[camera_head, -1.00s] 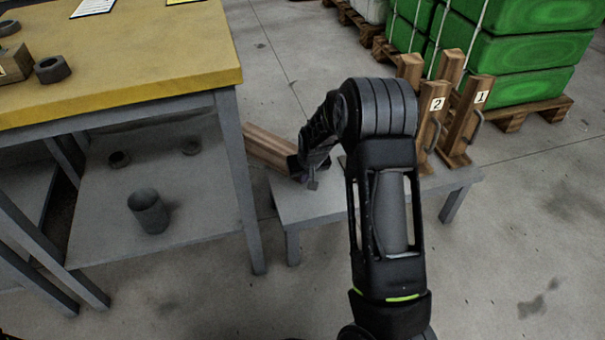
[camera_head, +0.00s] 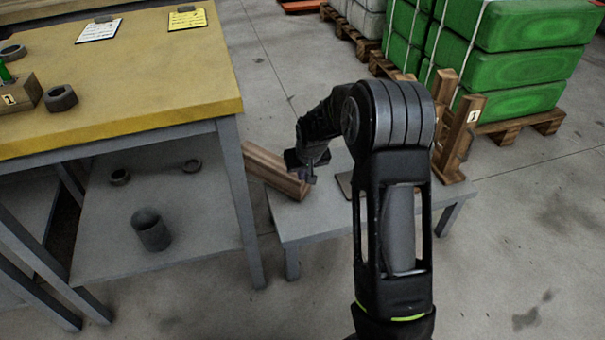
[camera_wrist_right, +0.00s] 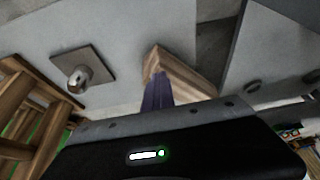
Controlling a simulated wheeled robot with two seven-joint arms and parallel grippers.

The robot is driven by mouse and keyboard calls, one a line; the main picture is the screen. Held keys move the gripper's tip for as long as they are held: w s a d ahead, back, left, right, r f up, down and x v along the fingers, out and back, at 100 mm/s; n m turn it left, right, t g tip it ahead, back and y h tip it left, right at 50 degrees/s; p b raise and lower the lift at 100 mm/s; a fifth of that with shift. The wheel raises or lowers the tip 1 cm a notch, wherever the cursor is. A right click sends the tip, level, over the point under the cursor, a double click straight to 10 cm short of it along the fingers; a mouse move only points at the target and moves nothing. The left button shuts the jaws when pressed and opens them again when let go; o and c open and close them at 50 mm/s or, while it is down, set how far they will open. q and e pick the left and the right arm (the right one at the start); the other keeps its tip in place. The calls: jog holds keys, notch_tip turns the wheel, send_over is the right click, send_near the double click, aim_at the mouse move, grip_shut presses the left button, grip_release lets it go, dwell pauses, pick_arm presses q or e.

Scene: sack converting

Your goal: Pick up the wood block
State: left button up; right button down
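The wood block (camera_head: 268,166) is a long brown bar at the left end of the low grey table (camera_head: 310,230). It slants, with its far end reaching toward the yellow-topped workbench. My right gripper (camera_head: 307,174) is at the block's near end, pointing down. In the right wrist view the gripper's dark purplish fingers (camera_wrist_right: 158,93) overlap the end of the block (camera_wrist_right: 183,72). I cannot tell whether they grip it or stand just in front of it. My left gripper is not in view.
Wooden uprights (camera_head: 458,140), one labelled 1, stand on the table's right part, partly behind my arm. A metal plate with a round knob (camera_wrist_right: 78,72) lies between them and the block. The yellow-topped workbench (camera_head: 130,85) stands close on the left. Green sacks (camera_head: 515,70) are stacked behind.

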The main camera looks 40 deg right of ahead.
jog(key=c, duration=2.1)
grip_release()
jog(key=shift+s+f, duration=0.1)
jog(key=shift+f, duration=0.05)
jog(key=o, duration=1.7)
jog(key=shift+c, duration=0.2)
jog(key=p+v, duration=0.3)
jog(key=v, duration=0.5)
